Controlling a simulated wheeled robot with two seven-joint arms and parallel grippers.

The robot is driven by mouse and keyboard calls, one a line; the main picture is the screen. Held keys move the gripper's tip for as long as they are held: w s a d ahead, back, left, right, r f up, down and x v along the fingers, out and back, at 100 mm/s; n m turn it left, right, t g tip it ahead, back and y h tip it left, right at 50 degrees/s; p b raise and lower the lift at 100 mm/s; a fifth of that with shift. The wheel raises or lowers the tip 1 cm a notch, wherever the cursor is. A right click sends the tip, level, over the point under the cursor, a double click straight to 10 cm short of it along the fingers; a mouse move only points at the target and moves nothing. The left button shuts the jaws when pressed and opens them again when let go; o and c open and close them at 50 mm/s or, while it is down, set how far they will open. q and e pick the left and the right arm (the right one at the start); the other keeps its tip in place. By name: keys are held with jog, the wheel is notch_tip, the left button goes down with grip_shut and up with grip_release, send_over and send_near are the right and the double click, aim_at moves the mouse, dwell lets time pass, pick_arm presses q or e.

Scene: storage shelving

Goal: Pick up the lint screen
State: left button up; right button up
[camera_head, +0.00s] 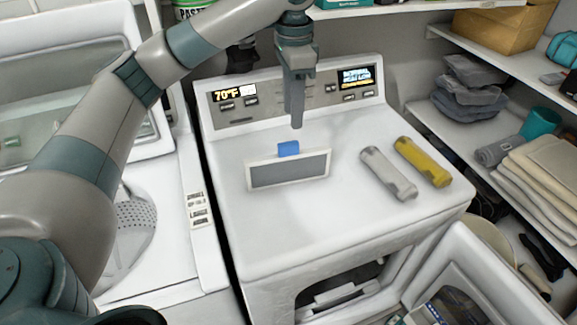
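The lint screen (288,171) is a flat white-framed panel with grey mesh and a blue tab (288,149) on its upper edge. It rests on the white top of the dryer (240,215), in front of the control panel. My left gripper (297,120) points down above and slightly behind the tab as seen here, apparently apart from it. Its fingers are seen edge-on, so I cannot tell the gap between them. Nothing shows held in it. My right gripper is not in view.
A grey cylinder (388,173) and a yellow one (422,161) lie on the dryer right of the screen. The dryer's door (470,262) hangs open below. A washer (165,205) with raised lid stands left. Shelves with folded towels (545,178) are at right.

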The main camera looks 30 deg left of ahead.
aim_at(292, 144)
pick_arm(q)
notch_tip(292, 144, down, 11)
jog(key=p, duration=0.2)
jog(key=shift+r+p, duration=0.15)
jog(key=shift+p, duration=0.2)
jog(key=shift+f, duration=0.6)
jog(key=shift+s+a+f+p, duration=0.1)
jog(key=shift+a+f+p, duration=0.1)
jog(key=shift+f+p, duration=0.25)
jog(key=f, duration=0.1)
jog(key=f+p, duration=0.2)
jog(key=shift+a+f, duration=0.3)
jog(key=shift+f, duration=0.35)
grip_shut()
